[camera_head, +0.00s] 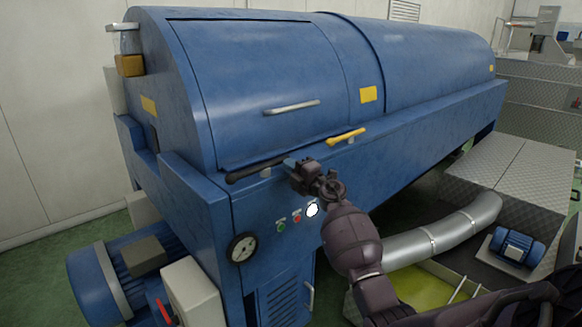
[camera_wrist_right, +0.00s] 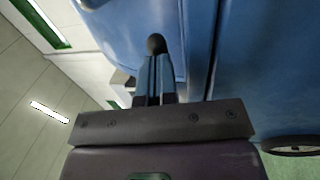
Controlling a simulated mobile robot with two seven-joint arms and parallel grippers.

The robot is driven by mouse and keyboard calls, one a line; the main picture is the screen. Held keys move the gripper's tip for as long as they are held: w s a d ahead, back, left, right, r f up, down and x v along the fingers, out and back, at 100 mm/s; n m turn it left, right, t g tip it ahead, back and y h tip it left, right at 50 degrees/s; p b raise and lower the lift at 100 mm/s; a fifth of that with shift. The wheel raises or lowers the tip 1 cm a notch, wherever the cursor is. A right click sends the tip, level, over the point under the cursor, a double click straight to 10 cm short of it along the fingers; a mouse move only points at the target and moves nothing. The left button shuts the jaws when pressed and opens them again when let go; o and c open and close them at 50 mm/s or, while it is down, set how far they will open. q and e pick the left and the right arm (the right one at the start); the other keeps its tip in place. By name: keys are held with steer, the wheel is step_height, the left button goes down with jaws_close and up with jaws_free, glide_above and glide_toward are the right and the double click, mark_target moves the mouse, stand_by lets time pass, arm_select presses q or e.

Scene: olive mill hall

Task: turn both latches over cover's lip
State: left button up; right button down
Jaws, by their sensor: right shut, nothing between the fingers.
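The big blue cover (camera_head: 265,75) is down on the machine body, with a metal handle (camera_head: 291,107) on its front. A black-handled latch (camera_head: 245,174) lies along the cover's lower edge at the left, and a yellow-handled latch (camera_head: 345,136) lies further right. Both lie nearly along that edge; I cannot tell whether either is over the lip. My right gripper (camera_head: 290,163) is at the right end of the black latch. In the right wrist view its fingers (camera_wrist_right: 155,72) are together and empty, with a dark round knob (camera_wrist_right: 156,43) just past the tips; contact is unclear. My left gripper is not in view.
Below the latches are a pressure gauge (camera_head: 242,248) and small buttons (camera_head: 297,217). A blue motor (camera_head: 100,280) stands at lower left. A silver pipe (camera_head: 440,237) and tread-plate steps (camera_head: 510,170) lie to the right. The machine's front is close to my right arm.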

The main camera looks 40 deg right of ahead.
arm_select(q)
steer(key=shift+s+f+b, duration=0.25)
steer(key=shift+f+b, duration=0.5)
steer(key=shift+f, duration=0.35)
arm_select(e)
steer(key=shift+w+d+n+y, duration=0.25)
steer(key=shift+w+n+y, duration=0.45)
steer(key=shift+w+y, duration=0.4)
steer(key=shift+s+f, duration=0.1)
steer(key=shift+s, duration=0.1)
